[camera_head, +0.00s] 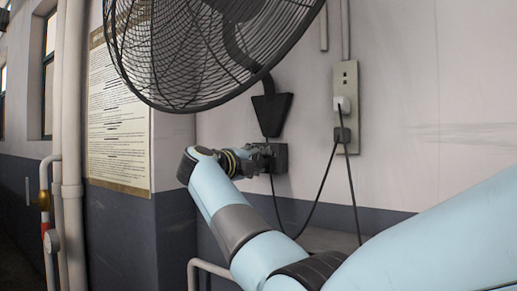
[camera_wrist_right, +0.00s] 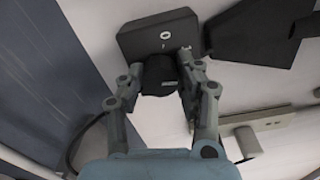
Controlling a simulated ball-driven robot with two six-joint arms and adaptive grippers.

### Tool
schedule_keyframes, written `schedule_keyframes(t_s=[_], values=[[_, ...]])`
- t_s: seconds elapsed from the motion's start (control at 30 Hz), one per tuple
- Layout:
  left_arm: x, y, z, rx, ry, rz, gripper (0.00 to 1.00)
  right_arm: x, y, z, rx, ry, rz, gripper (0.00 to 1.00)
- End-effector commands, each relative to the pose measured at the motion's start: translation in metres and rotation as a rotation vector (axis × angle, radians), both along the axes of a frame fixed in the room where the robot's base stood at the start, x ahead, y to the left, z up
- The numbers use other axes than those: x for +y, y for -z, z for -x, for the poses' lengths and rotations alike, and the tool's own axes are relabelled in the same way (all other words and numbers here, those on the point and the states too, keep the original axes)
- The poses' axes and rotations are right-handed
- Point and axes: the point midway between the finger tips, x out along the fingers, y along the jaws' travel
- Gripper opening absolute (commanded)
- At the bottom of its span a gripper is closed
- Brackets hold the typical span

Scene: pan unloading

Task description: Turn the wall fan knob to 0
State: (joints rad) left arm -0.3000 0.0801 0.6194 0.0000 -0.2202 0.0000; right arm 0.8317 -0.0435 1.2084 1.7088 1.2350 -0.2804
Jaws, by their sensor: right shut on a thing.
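The wall fan's control box (camera_head: 281,158) is a dark box on the wall below the fan's bracket. It also shows in the right wrist view (camera_wrist_right: 133,42), with white markings, one of them a 0, on its face. The round black knob (camera_wrist_right: 158,75) sticks out from it. My right gripper (camera_head: 262,158) is at the box, and in the right wrist view (camera_wrist_right: 158,78) its two fingers are shut on the knob, one on each side. In the head view the fingers hide the knob. My left gripper is not in view.
The wall fan (camera_head: 205,45) with its black wire cage hangs above my right arm. A socket plate (camera_head: 346,80) with plugs and hanging black cables (camera_head: 322,185) is right of the box. A notice board (camera_head: 118,120) and pipes (camera_head: 70,130) are at left.

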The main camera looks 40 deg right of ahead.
Motion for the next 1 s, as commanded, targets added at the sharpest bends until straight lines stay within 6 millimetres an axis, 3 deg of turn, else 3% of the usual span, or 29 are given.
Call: schedule_keyframes(t_s=[0.03, 0.4, 1.0], values=[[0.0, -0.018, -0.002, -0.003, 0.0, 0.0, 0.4, 0.0, -0.007, 0.0, 0.046, 0.0, 0.015, 0.02], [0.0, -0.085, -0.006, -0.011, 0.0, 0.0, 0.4, 0.0, -0.006, 0.0, 0.371, -0.001, 0.149, 0.02], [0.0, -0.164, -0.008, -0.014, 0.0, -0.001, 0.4, 0.0, -0.003, 0.0, 0.894, -0.001, 0.366, 0.02]])
